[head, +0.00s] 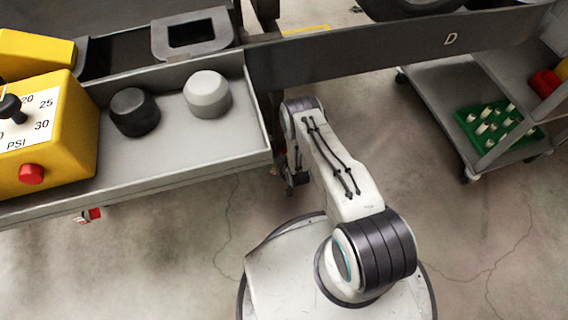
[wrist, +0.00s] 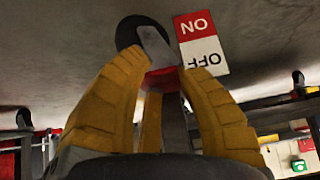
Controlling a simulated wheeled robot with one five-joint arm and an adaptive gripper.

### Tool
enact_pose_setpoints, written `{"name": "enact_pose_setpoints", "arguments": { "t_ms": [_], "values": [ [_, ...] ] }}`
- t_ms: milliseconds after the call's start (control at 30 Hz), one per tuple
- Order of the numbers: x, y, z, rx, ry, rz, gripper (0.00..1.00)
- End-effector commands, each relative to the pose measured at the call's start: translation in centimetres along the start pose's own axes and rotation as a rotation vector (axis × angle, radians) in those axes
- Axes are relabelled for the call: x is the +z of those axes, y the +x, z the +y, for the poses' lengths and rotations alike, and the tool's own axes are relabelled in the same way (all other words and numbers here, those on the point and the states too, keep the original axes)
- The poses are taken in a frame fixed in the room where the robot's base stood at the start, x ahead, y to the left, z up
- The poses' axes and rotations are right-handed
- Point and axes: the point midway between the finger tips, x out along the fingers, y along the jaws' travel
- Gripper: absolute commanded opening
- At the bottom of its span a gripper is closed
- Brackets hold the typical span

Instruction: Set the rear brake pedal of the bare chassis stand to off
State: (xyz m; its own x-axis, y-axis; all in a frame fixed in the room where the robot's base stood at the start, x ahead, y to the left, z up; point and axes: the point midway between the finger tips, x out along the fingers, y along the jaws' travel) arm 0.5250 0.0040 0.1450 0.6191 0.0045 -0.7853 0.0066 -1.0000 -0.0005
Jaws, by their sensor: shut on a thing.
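I cannot tell which setting the lever is at. In the head view, my gripper (head: 296,178) is low beside the grey stand (head: 150,178), mostly hidden by my arm. The held lever cannot be made out there.
A tray on the stand holds a black knob (head: 134,112) and a light grey knob (head: 207,94). A yellow PSI box (head: 62,140) stands at the left. A small red-and-white piece (head: 90,215) shows below the tray. A grey cart (head: 443,97) stands at the right. Floor in front is clear.

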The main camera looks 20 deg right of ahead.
Motion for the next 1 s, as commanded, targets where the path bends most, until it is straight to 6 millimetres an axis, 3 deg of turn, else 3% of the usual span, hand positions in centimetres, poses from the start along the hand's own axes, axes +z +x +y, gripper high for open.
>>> {"name": "enact_pose_setpoints", "arguments": {
  "t_ms": [33, 300, 333, 700, 1000],
  "values": [
    [-1.11, 0.01, 0.62, 0.008, 0.008, 0.022, 0.0],
    [-1.16, 0.0, 0.62, 0.008, 0.008, 0.023, 0.0],
    [-1.16, 0.0, 0.62, 0.008, 0.008, 0.023, 0.33],
    [-0.74, -0.02, 0.46, 0.006, 0.006, 0.014, 0.66],
    [-0.43, -0.09, 0.37, 0.005, 0.005, 0.008, 0.67]
  ]
}}
